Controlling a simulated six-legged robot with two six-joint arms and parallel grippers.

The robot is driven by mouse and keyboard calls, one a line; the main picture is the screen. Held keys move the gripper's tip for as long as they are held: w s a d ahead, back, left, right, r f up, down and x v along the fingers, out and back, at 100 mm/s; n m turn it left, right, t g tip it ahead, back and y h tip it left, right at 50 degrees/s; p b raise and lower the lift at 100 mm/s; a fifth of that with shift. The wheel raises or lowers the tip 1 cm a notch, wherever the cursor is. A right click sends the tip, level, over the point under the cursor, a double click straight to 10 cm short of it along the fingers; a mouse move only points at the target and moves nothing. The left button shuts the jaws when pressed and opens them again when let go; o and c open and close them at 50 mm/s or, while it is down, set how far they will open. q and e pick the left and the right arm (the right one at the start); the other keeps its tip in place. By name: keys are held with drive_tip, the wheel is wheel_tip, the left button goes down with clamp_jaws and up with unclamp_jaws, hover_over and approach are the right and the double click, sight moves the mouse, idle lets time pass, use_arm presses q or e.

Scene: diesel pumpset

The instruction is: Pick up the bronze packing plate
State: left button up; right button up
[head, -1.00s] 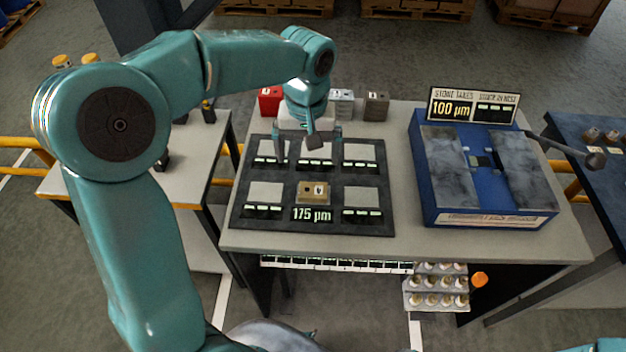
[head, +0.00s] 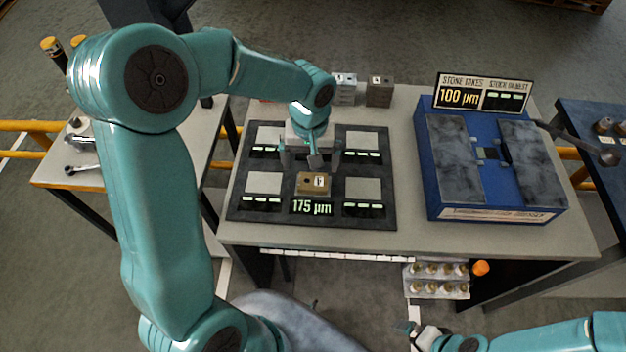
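The bronze packing plate (head: 308,188), a small brass-coloured block with a white label, lies on the front middle pad of the dark mat (head: 240,212), behind the 175 µm display. My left gripper (head: 311,158) comes down over the middle of the mat, just behind and above the plate. Its fingers are spread apart with nothing between them, and it appears clear of the plate. My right gripper (head: 420,335) is low at the bottom right, in front of the bench; its finger opening is not clear.
A blue stone unit (head: 435,195) with a 100 µm sign (head: 480,93) stands at right on the bench (head: 400,238). The mat's other pads look empty. A rack of bottles (head: 437,280) hangs under the bench front.

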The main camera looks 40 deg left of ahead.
sight(313, 180)
use_arm(q)
drive_tip(key=shift+s+d+f, duration=0.15)
drive_tip(key=shift+d+f, duration=0.05)
drive_tip(key=shift+f, duration=0.35)
drive_tip(key=f, duration=0.3)
drive_tip(key=f+p, duration=0.1)
drive_tip(key=f, duration=0.1)
drive_tip(key=shift+d, duration=0.25)
drive_tip(key=shift+c, duration=0.3)
drive_tip(key=shift+r, duration=0.1)
drive_tip(key=c, duration=1.5)
drive_tip(key=shift+r, duration=0.1)
wheel_tip(313, 180, up, 20)
drive_tip(key=shift+f, duration=0.1)
drive_tip(key=shift+w+m, duration=0.2)
drive_tip(key=shift+m, duration=0.1)
